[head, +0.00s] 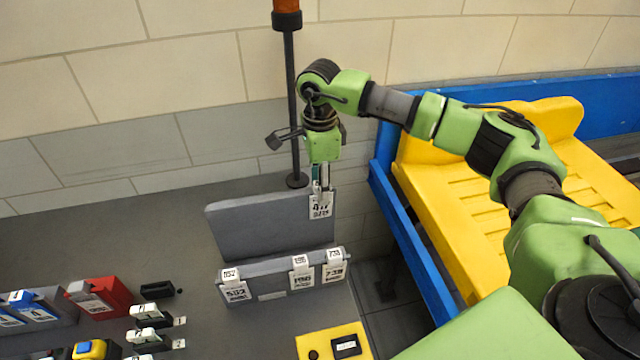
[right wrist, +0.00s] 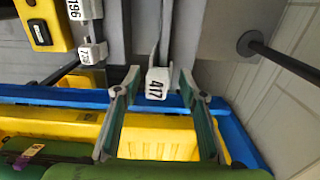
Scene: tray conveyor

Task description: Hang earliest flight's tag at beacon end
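In the head view, a tag marked 417 (head: 320,208) hangs over the right end of the back grey rail (head: 260,228). The beacon post (head: 291,110) stands just behind that end. My right gripper (head: 322,190) is above this tag, pointing down. In the right wrist view, its fingers (right wrist: 160,77) are spread, with the 417 tag (right wrist: 157,84) between them and a gap on both sides. The front rail (head: 272,296) carries a tag at its left end (head: 235,290), the 196 tag (head: 301,277) and another at its right end (head: 334,271). Smaller print is unreadable. My left gripper is out of view.
A yellow tray (head: 560,118) sits on the blue-framed conveyor (head: 415,250) to the right. A yellow panel (head: 315,345) with a black button stands at the front. A red block (head: 112,290) and small black holders (head: 157,290) are at left.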

